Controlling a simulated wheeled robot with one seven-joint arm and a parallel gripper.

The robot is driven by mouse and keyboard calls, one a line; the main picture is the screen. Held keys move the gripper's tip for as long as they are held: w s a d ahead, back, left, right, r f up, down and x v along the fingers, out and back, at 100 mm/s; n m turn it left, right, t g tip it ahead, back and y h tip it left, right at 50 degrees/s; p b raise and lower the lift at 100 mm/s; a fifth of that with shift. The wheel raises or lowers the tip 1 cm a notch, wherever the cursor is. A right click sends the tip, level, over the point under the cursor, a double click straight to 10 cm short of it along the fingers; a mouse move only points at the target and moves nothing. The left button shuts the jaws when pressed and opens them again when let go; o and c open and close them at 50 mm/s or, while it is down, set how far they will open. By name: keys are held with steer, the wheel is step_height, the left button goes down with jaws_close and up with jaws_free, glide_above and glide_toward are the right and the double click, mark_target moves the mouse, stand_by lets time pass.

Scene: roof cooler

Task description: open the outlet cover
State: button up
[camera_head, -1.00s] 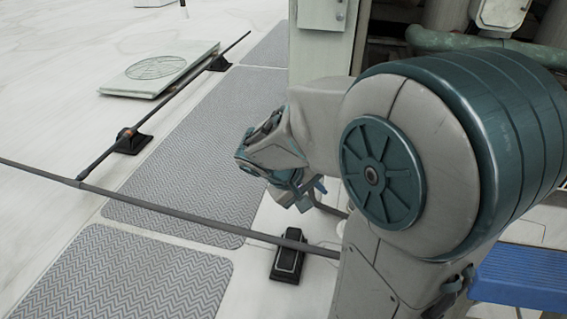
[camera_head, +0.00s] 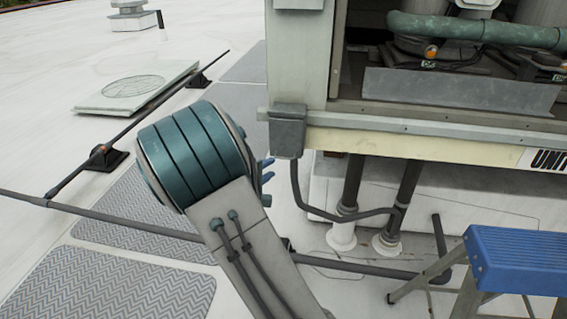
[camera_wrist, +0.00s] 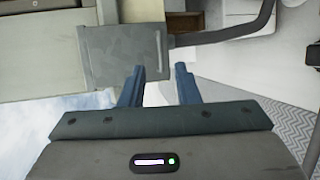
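The grey outlet box (camera_head: 287,132) is fixed to the lower corner of the large cabinet, with a grey conduit running out below it. Its cover looks closed. In the wrist view the box's flat grey face (camera_wrist: 122,55) is just beyond the fingers, left of centre. My gripper (camera_wrist: 159,72) has two blue fingers, apart with nothing between them. The left finger appears close to the box's lower right edge; I cannot tell if it touches. In the head view only the blue fingertips (camera_head: 267,170) show, below and left of the box; my arm hides the rest.
A blue-topped step ladder (camera_head: 525,262) stands at the right. Dark pipes (camera_head: 350,190) rise under the cabinet (camera_head: 420,137). A long rail (camera_head: 100,219) crosses the roof at left, near grey walkway mats (camera_head: 110,275). A flat vent panel (camera_head: 135,88) lies further back.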

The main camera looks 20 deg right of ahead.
mark_target(285, 158)
steer(key=x, duration=0.8)
steer(key=shift+w+d+b, duration=0.2)
steer(key=shift+d+b, duration=0.05)
steer(key=shift+b, duration=0.15)
jaws_close()
